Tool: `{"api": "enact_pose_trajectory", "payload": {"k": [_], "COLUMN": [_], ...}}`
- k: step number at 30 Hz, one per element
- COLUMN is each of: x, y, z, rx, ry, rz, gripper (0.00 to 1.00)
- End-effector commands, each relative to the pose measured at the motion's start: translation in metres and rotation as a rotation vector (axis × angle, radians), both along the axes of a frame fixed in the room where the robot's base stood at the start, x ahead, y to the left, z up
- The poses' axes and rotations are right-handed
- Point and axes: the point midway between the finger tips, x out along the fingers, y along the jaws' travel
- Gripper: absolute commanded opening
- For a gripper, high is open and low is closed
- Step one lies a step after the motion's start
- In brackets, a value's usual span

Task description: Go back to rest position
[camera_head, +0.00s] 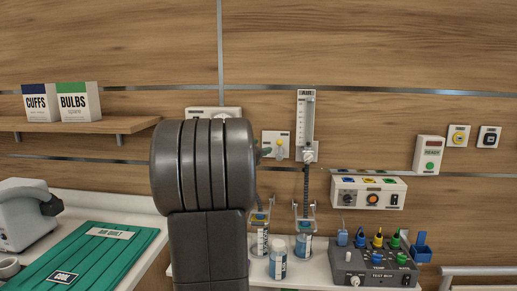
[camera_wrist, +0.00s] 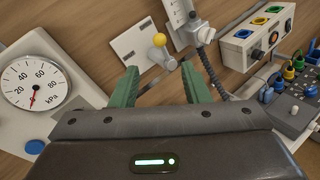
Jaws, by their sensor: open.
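My gripper (camera_wrist: 160,86) shows in the wrist view with its two green fingers apart and nothing between them. In the head view my dark grey arm stands upright in the middle and hides the gripper.
A round kPa gauge (camera_wrist: 35,84) is at left in the wrist view. A clear flowmeter (camera_head: 306,115) hangs on the wall. A bottle (camera_head: 278,262) and a test box (camera_head: 373,267) stand on the counter. A shelf (camera_head: 125,124) holds two cartons. A green mat (camera_head: 100,258) lies left.

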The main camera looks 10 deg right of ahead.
Motion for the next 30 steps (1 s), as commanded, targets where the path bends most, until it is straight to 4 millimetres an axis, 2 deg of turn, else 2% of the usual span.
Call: {"api": "enact_pose_trajectory", "payload": {"k": [8, 21, 30], "x": [0.016, 0.074, 0.102], "y": [-0.015, -0.071, -0.096], "z": [-0.002, -0.011, -0.016], "rx": [-0.001, 0.0, -0.002], "ry": [0.002, 0.002, 0.001], "rz": [-0.002, -0.003, -0.001], "gripper": [0.42, 0.42, 0.42]}}
